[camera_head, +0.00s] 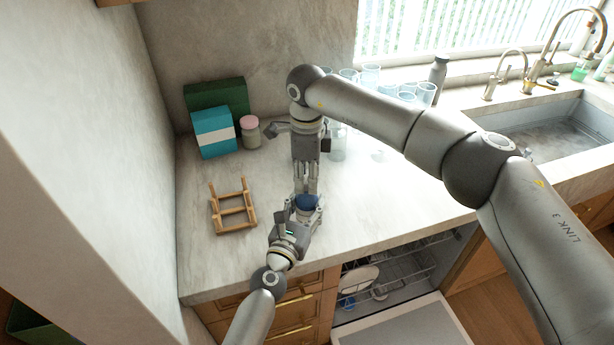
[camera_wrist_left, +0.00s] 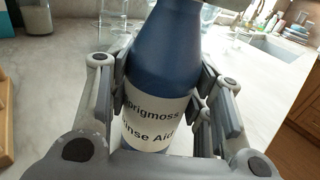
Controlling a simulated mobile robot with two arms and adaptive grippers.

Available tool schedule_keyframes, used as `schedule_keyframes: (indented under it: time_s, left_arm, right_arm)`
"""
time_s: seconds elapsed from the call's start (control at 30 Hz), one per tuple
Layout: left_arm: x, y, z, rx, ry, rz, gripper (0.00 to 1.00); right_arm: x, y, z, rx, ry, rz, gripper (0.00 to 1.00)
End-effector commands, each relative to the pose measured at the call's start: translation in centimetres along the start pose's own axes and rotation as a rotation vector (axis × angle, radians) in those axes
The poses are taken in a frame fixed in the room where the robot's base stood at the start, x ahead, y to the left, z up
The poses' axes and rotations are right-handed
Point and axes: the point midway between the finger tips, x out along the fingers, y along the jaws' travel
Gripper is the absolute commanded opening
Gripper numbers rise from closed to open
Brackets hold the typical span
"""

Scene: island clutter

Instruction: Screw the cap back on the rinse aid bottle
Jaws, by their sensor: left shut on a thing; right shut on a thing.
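The rinse aid bottle (camera_head: 306,202) is dark blue and upright at the counter's front part. In the left wrist view the bottle (camera_wrist_left: 178,60) shows a white label with "Rinse Aid" on it. My left gripper (camera_head: 303,208) is shut around the bottle's body from the front. My right gripper (camera_head: 307,190) points straight down above the bottle, its fingers shut at the bottle's top. The cap is hidden between those fingers. I cannot tell how it sits on the neck, which lies beyond the top of the left wrist view.
A wooden rack (camera_head: 233,208) stands to the left on the counter (camera_head: 370,205). Behind it are a teal and white box (camera_head: 213,132), a green box (camera_head: 222,93) and a pink-lidded jar (camera_head: 251,132). Several glasses stand at the back. The open dishwasher (camera_head: 405,325) lies below the counter.

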Motion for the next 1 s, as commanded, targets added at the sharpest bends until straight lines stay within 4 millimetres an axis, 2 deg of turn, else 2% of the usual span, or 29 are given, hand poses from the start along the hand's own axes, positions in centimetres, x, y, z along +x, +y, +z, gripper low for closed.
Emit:
schedule_keyframes:
  time_s: [0.17, 0.4, 0.57, 0.6, 0.7, 0.77, 1.0]
  left_arm:
    - [0.00, -0.01, 0.01, 0.000, 0.000, 0.000, 0.00]
    - [0.00, -0.02, 0.00, 0.000, 0.000, 0.000, 0.00]
    - [0.00, -0.03, 0.00, 0.000, 0.000, -0.001, 0.00]
    - [0.00, -0.03, 0.00, 0.000, 0.000, -0.001, 0.00]
    - [0.00, -0.03, 0.00, 0.000, 0.000, -0.001, 0.00]
    - [0.00, -0.03, 0.00, 0.000, 0.000, 0.000, 0.00]
    - [0.00, -0.02, 0.00, 0.000, 0.000, 0.000, 0.00]
  right_arm:
    - [-0.02, -0.03, 0.00, 0.113, 0.000, -0.001, 0.00]
    - [0.00, -0.03, 0.01, 0.459, -0.001, -0.001, 0.00]
    - [0.00, -0.03, 0.01, 0.457, -0.001, -0.001, 0.00]
    - [0.00, -0.03, 0.01, 0.457, -0.001, -0.001, 0.33]
    - [0.00, -0.03, 0.01, 0.456, -0.001, -0.001, 0.46]
    - [0.00, -0.03, 0.01, 0.455, -0.001, -0.001, 0.53]
    - [0.01, -0.02, 0.00, 0.454, 0.000, 0.000, 0.53]
